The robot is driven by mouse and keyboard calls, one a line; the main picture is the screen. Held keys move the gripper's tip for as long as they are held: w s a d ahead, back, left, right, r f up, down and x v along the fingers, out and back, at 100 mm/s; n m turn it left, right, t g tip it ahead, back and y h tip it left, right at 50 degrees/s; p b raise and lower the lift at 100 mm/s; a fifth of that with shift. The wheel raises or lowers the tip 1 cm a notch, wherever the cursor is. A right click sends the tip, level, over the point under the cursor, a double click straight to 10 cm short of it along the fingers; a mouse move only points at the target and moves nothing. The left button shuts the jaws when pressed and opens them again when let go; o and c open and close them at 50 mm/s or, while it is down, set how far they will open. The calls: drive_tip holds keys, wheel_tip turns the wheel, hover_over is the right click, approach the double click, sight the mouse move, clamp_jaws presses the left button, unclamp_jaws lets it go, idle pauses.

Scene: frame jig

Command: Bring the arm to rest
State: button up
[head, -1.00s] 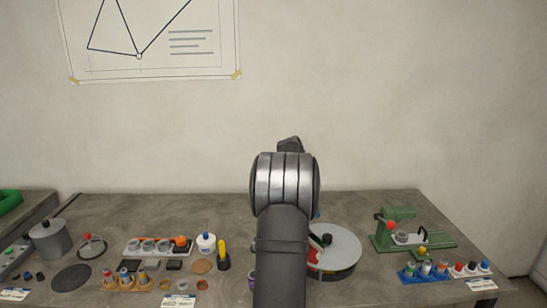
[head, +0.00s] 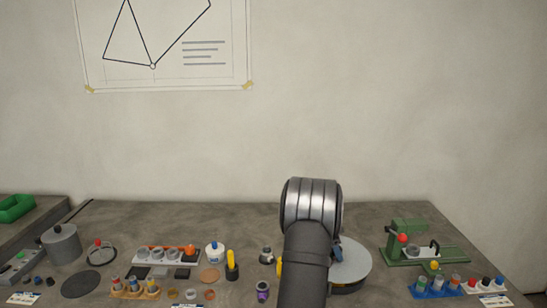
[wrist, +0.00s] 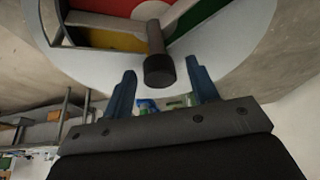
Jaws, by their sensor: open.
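My arm (head: 310,210) rises from the bottom of the head view and bends over the bench, hiding part of what lies behind it. In the wrist view my gripper (wrist: 162,88) is open, its two blue fingers apart with nothing held between them. A dark cylindrical knob (wrist: 159,70) shows just beyond the fingertips; I cannot tell whether they touch it. The knob stands over a round pale disc (wrist: 262,35) with red, green and yellow sections. In the head view this disc (head: 352,268) sits right of my arm, partly hidden by it.
A green press-like fixture (head: 410,240) stands at the right of the grey bench (head: 150,220). Blue (head: 432,291) and white (head: 488,286) holders with small parts are in front. Left are a grey pot (head: 62,245), a white bottle (head: 215,252) and a yellow-handled tool (head: 231,265). The back strip is clear.

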drive_tip(key=shift+r, duration=0.1)
drive_tip(key=v, duration=1.8)
drive_tip(key=x, duration=1.8)
drive_tip(key=shift+n, duration=0.3)
drive_tip(key=shift+s+n+t, duration=0.1)
drive_tip(key=shift+n+t, duration=0.2)
drive_tip(key=shift+n, duration=0.1)
drive_tip(key=n+t, duration=0.1)
drive_tip(key=n, duration=0.2)
drive_tip(key=n+t, duration=0.1)
drive_tip(key=n, duration=0.2)
drive_tip(key=shift+d+y, duration=0.1)
drive_tip(key=shift+y, duration=0.3)
drive_tip(key=shift+s+n+t+y, duration=0.1)
drive_tip(key=shift+n+t+y, duration=0.25)
drive_tip(key=shift+n, duration=0.75)
drive_tip(key=shift+n+t+y, duration=0.25)
drive_tip(key=shift+n+y, duration=0.1)
drive_tip(key=shift+n, duration=0.75)
drive_tip(key=shift+r, duration=0.25)
drive_tip(key=shift+v, duration=1.45)
